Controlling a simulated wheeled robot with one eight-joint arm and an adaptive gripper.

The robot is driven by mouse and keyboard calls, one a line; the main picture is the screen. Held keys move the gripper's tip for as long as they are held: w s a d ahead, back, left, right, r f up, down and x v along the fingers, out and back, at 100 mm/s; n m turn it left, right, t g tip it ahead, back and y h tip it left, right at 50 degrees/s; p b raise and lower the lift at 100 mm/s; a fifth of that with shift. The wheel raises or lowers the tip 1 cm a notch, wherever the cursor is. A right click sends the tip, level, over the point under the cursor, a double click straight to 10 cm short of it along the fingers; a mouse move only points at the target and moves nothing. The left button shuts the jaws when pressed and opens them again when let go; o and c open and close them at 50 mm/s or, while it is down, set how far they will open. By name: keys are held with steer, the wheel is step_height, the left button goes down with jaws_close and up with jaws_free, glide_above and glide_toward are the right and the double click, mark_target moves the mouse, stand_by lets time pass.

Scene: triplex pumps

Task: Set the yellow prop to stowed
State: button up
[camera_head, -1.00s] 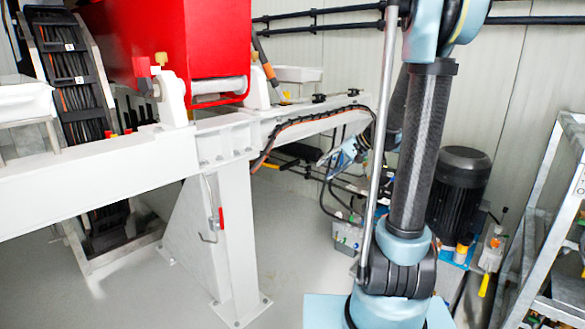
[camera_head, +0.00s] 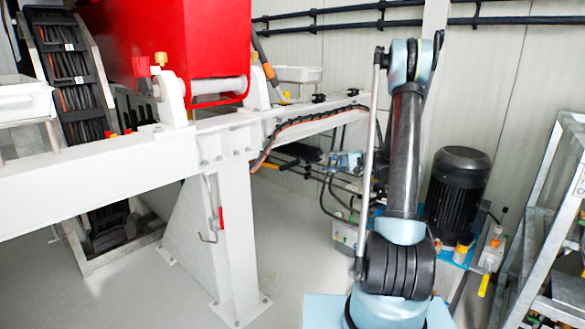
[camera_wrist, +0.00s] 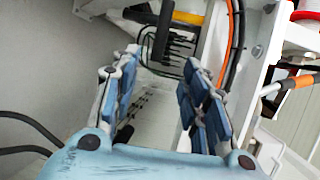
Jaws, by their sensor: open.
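In the wrist view a yellow bar (camera_wrist: 188,18) with black parts beside it lies beyond my gripper, near the top; I take it for the yellow prop. In the head view a yellow end on a dark rod (camera_head: 268,165) shows below the white beam, probably the same thing. My gripper (camera_wrist: 160,65) is open, its blue-padded fingers spread apart with nothing held between them. The bar lies past the fingertips and appears apart from them. In the head view my gripper is small and partly hidden behind my arm, so its exact gap to the rod cannot be told.
The white beam (camera_head: 110,178) and its post (camera_head: 225,235) stand left of my arm. Orange and black cables (camera_wrist: 235,45) run close to the right finger. A black motor (camera_head: 457,190) and metal steps (camera_head: 545,210) stand to the right. Open floor (camera_head: 120,290) lies at front left.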

mark_target(295, 164)
steer(key=x, duration=1.7)
steer(key=shift+w+a, duration=0.2)
steer(key=shift+w, duration=0.05)
steer(key=shift+c, duration=0.5)
jaws_close()
